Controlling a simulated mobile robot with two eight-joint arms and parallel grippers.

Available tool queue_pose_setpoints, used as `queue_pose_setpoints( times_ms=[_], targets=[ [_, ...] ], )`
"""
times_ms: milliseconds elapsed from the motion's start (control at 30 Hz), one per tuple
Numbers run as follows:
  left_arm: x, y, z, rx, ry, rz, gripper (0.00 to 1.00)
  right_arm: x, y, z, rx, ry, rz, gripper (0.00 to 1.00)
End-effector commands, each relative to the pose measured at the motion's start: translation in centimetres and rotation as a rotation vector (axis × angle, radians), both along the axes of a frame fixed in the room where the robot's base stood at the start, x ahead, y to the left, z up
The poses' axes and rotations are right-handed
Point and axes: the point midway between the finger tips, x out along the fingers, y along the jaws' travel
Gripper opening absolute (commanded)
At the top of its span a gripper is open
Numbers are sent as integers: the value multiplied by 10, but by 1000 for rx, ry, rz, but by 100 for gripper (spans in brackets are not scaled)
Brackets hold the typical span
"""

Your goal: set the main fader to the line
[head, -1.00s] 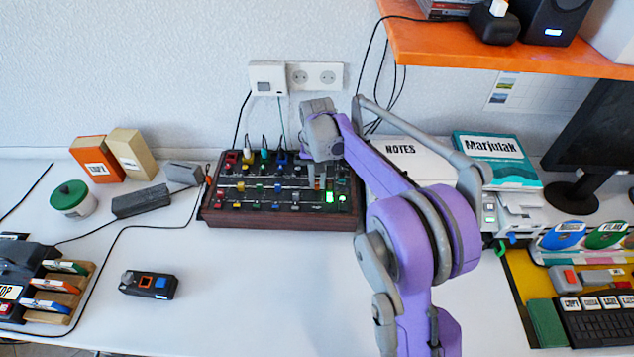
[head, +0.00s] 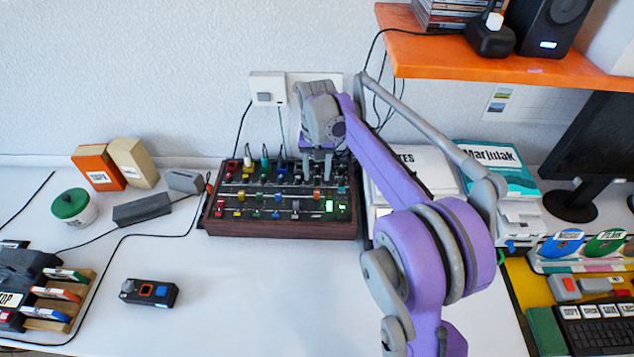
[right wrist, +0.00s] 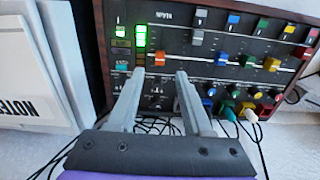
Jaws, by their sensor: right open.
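The mixer (head: 280,228) is a dark console with wooden sides, coloured knobs and lit green lamps. An orange fader knob (head: 317,194) stands near its right end; it also shows in the right wrist view (right wrist: 160,59), close to the green level lights. I take it for the main fader, but its label is not readable. I cannot make out the line clearly. My right gripper (head: 318,168) is open and empty above the mixer's back right part. In the right wrist view, its fingertips (right wrist: 160,73) point toward the orange knob, apparently just short of it. My left gripper is out of view.
Plugged cables (head: 265,158) stand up at the mixer's back. A NOTES binder (head: 410,158) lies close on its right. An orange shelf (head: 510,68) overhangs at upper right. A small black device (head: 150,292) lies front left. The table before the mixer is clear.

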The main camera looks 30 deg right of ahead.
Motion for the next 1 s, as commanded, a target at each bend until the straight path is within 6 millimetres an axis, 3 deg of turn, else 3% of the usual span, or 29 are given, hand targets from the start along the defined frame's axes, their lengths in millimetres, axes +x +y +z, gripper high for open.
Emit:
queue_pose_setpoints(
  times_ms=[100, 233, 833, 1000],
  targets=[
    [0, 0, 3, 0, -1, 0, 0, 0, 0, 21, 0, 0, 0, 50],
    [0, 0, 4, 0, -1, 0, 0, 0, 0, 33, 0, 0, 0, 50],
    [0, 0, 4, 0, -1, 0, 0, 0, 0, 38, 0, 0, 0, 50],
    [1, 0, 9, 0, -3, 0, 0, -11, 10, 46, -5, -24, 28, 50]
  ],
)
